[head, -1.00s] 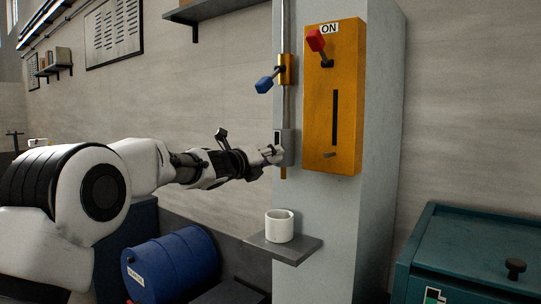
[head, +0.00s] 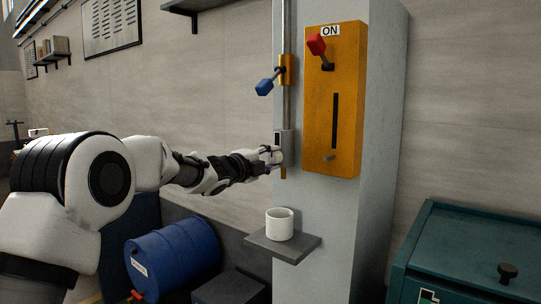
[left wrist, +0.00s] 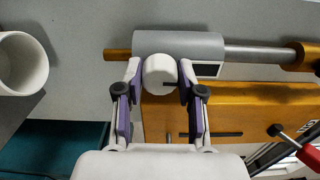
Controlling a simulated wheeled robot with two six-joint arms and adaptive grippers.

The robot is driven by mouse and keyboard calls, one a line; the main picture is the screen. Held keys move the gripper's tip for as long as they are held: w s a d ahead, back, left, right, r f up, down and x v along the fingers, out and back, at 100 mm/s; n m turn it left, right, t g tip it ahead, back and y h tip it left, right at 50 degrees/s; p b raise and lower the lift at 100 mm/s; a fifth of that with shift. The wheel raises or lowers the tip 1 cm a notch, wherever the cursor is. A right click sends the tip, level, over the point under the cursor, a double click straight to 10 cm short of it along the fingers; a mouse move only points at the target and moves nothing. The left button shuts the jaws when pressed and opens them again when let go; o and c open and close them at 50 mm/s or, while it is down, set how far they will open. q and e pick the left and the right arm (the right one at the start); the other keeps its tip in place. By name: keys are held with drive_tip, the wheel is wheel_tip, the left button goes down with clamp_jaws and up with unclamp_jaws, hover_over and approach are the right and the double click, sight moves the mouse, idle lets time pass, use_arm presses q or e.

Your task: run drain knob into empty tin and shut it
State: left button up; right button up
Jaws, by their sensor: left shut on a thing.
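The drain knob (left wrist: 159,70) is a pale round cap with a dark mark, on the side of a grey cylinder (left wrist: 200,45) in the pipe. My left gripper (head: 272,157) is at this cylinder on the pillar. In the left wrist view my left gripper (left wrist: 160,78) is shut on the knob, one finger on each side. The fingers mostly hide the knob in the head view. The tin (head: 280,225) is a white open cup standing upright on a small grey shelf below the cylinder. It also shows in the left wrist view (left wrist: 22,66). My right gripper is not in view.
An orange box (head: 345,100) with a red lever (head: 317,44), up by the ON sign, is right of the pipe. A blue-handled valve (head: 265,87) sits above the cylinder. A blue drum (head: 172,258) lies lower left; a teal cabinet (head: 470,245) stands right.

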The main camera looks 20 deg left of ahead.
use_arm(q)
drive_tip(key=shift+f, duration=0.1)
idle(0.4)
drive_tip(key=o, duration=1.1)
drive_tip(key=shift+o, duration=0.2)
drive_tip(key=v, duration=1.2)
drive_tip(key=shift+w, duration=0.1)
